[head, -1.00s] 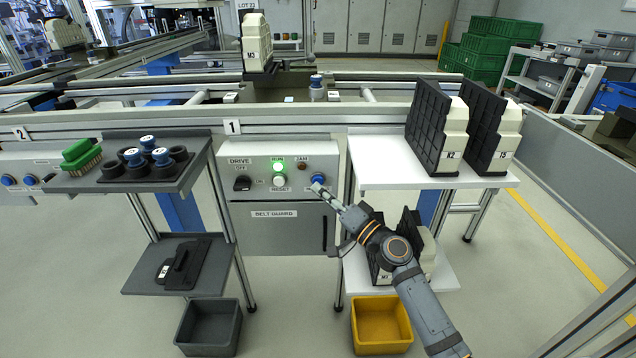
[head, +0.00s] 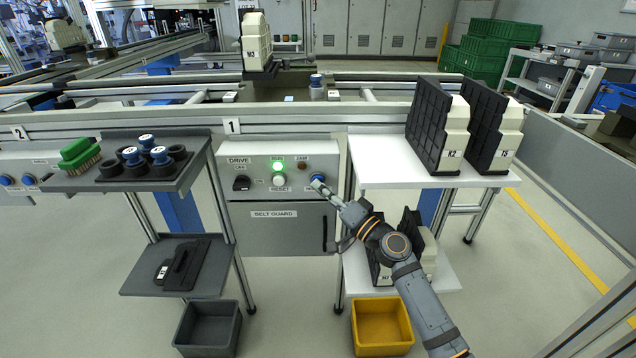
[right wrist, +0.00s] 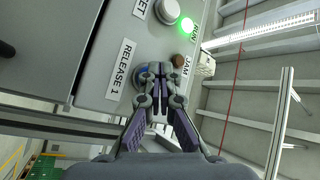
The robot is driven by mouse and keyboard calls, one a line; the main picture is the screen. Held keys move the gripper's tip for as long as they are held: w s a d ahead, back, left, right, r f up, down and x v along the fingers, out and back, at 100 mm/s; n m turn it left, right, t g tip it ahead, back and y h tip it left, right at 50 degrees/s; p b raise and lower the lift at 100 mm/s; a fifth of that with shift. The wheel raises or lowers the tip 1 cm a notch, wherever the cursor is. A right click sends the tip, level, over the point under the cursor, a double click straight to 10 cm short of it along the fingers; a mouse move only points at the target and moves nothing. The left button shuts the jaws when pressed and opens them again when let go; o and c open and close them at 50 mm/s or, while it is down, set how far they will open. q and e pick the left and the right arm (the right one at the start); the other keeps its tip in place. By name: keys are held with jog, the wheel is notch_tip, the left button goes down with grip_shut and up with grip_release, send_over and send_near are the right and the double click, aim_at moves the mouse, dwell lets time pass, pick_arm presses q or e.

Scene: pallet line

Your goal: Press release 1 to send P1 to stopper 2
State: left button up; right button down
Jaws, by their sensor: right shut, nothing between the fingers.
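The blue release 1 button (head: 318,178) is at the right end of the control panel (head: 326,160). In the right wrist view the blue button (right wrist: 140,78) shows partly beside the label "RELEASE 1", the rest hidden by my fingers. My right gripper (head: 317,185) is shut and empty, its tips at the button. In the right wrist view the closed fingertips (right wrist: 157,72) overlap the button's edge; I cannot tell whether it is pressed in. A dark carrier with a part marked M3 (head: 257,50) stands on the line behind; no P1 mark is readable. My left gripper is not in view.
The green RUN lamp (head: 278,166) is lit, above the white RESET button (head: 279,180); the JAM lamp (head: 301,167) looks unlit. A white shelf (head: 385,172) with parts R2 and T5 stands close right of the panel. A grey shelf (head: 190,148) holds blue-topped pieces and a brush.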

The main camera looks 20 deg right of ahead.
jog(key=shift+w, duration=0.2)
jog(key=shift+s, duration=0.1)
dwell(0.5)
jog(key=shift+s+a, duration=0.2)
jog(key=shift+s, duration=0.55)
